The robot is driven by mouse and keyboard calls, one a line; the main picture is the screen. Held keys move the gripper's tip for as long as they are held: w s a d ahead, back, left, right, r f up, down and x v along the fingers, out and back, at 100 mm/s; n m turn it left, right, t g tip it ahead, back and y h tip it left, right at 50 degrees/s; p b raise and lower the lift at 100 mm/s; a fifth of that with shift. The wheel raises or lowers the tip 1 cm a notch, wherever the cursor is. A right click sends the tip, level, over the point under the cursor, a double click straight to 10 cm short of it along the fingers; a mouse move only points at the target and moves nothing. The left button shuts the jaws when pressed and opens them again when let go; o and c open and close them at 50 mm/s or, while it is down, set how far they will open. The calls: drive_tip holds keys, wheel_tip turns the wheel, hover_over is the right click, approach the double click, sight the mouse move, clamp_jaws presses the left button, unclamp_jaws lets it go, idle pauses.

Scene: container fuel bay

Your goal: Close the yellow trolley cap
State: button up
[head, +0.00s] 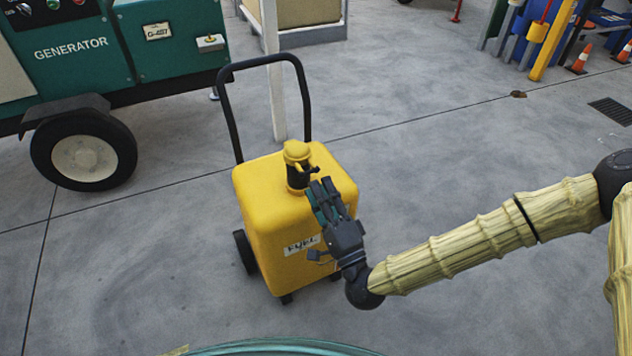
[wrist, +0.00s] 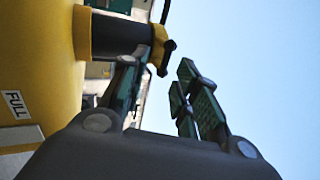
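The yellow fuel trolley (head: 265,205) stands upright on the floor in the middle of the head view. A black filler neck (head: 296,179) rises from its top, with the yellow cap (head: 297,152) at the upper end. In the wrist view the cap (wrist: 158,46) shows at the end of the neck (wrist: 118,36), with a dark tab at its edge. I cannot tell how far the cap is open. My gripper (head: 322,190) is just right of and below the neck. In the wrist view my gripper (wrist: 158,72) is open and empty, its fingers apart near the cap.
The trolley's black push handle (head: 222,110) rises behind the neck. A green generator (head: 165,45) on wheels stands at the left, and a pale post (head: 271,75) behind the trolley. Orange cones (head: 581,58) stand far right.

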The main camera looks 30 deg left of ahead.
drive_tip(key=v, duration=0.8)
drive_tip(key=shift+s+d+f, duration=0.15)
drive_tip(key=shift+d, duration=0.2)
drive_tip(key=s+d+f+n+g+h, duration=0.25)
drive_tip(key=d+f+h, duration=0.2)
drive_tip(key=f, duration=0.55)
drive_tip(key=s+d+f+n+g+h, duration=0.2)
drive_tip(key=d+f+g+h, duration=0.3)
drive_tip(key=f, duration=0.6)
drive_tip(key=s+d+f+n+g+h, duration=0.1)
drive_tip(key=s+d+f+h, duration=0.2)
drive_tip(key=d, duration=0.6)
drive_tip(key=s+d+f+g+h, duration=0.1)
drive_tip(key=s+d+f+h, duration=0.2)
drive_tip(key=d, duration=0.6)
drive_tip(key=s+d+f+n+g+h, duration=0.1)
drive_tip(key=s+d+f+g+h, duration=0.2)
drive_tip(key=d, duration=0.6)
drive_tip(key=s+d, duration=0.4)
drive_tip(key=d, duration=0.3)
wheel_tip(320, 180, up, 32)
drive_tip(key=p, duration=3.2)
drive_tip(key=shift+w+a+h, duration=0.3)
drive_tip(key=shift+a+h, duration=0.05)
drive_tip(key=shift+r, duration=0.1)
